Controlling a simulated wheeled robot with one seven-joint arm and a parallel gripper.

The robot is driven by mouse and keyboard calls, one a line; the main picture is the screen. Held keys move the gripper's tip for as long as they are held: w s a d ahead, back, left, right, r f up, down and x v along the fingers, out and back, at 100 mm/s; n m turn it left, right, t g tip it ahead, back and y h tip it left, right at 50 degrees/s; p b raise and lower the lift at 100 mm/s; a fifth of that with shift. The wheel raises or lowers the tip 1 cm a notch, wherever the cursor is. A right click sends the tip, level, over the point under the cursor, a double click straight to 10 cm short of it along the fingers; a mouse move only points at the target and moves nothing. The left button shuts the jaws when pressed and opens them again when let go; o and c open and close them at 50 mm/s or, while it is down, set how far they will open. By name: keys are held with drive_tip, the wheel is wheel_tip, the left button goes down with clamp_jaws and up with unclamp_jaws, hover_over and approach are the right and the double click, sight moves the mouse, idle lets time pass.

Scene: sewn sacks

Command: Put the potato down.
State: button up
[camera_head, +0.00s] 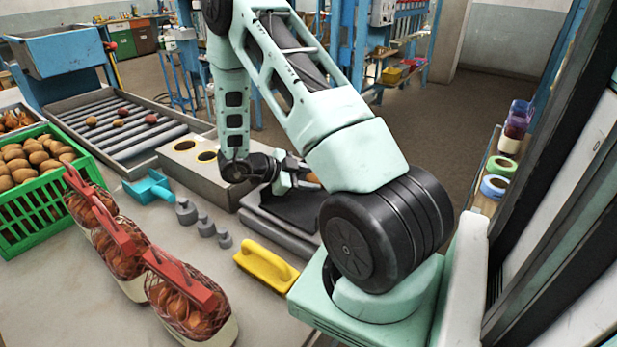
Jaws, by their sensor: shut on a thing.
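My gripper (294,176) is in the middle of the head view, partly behind my own arm. It is shut on a potato (313,178), of which only a small orange-brown part shows. The gripper and potato are over or close to the dark flat plate of a grey device (272,229), which looks like a scale. I cannot tell whether the potato touches the plate.
A green crate (43,213) of potatoes stands at left. Several netted sacks with red clips (186,290) stand in front. A roller conveyor (122,137) and a box with round holes (190,163) are behind.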

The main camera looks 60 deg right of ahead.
drive_tip(key=o, duration=0.8)
drive_tip(key=shift+o, duration=0.2)
drive_tip(key=b+v, duration=0.2)
drive_tip(key=v, duration=1)
drive_tip(key=shift+s, duration=0.15)
